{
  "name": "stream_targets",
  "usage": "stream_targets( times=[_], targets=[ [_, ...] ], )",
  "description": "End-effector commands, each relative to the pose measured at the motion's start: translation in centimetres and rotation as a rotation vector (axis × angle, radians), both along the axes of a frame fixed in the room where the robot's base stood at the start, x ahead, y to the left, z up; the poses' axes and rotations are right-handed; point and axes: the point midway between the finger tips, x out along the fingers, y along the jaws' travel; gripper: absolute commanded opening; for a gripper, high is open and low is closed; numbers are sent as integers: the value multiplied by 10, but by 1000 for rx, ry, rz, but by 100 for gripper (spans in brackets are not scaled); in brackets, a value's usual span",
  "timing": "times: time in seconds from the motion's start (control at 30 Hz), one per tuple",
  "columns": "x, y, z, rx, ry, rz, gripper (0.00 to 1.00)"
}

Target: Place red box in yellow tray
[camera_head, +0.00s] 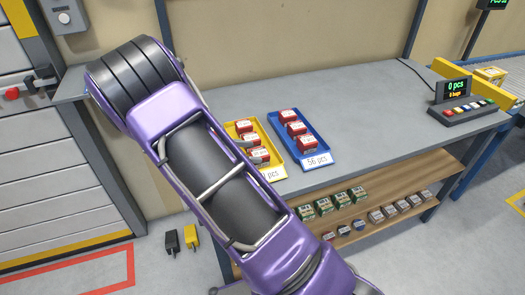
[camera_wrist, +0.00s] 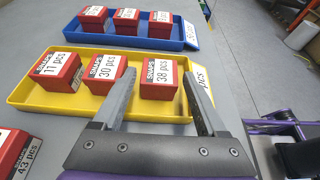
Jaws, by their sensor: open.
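The yellow tray (camera_wrist: 32,98) holds three red boxes in a row, labelled 11 pcs (camera_wrist: 58,72), 30 pcs (camera_wrist: 103,74) and 38 pcs (camera_wrist: 159,80). My gripper (camera_wrist: 160,76) is open, with one finger on each side of the 38 pcs box in the wrist view; I cannot tell if either touches it. Another red box (camera_wrist: 18,153), labelled 43 pcs, is on the table outside the tray, at the lower left. In the head view the yellow tray (camera_head: 272,174) is partly hidden by my arm, and most of my gripper is hidden.
A blue tray (camera_head: 317,160) with three red boxes lies beside the yellow tray. A counter display (camera_head: 456,92) stands at the table's right end. The table (camera_head: 375,105) between is clear.

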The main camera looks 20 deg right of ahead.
Motion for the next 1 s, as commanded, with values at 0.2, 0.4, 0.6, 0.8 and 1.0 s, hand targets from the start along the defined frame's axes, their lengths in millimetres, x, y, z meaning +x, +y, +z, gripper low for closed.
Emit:
stream_targets(
  times=[0.2,0.4,0.6,0.8,1.0],
  targets=[
    [1,38,17,0,-3,1,75],
    [0,52,22,1,0,0,75],
    [0,53,22,0,0,0,75],
    [0,53,22,0,0,0,75],
    [5,48,30,-8,-19,16,75]
  ],
)
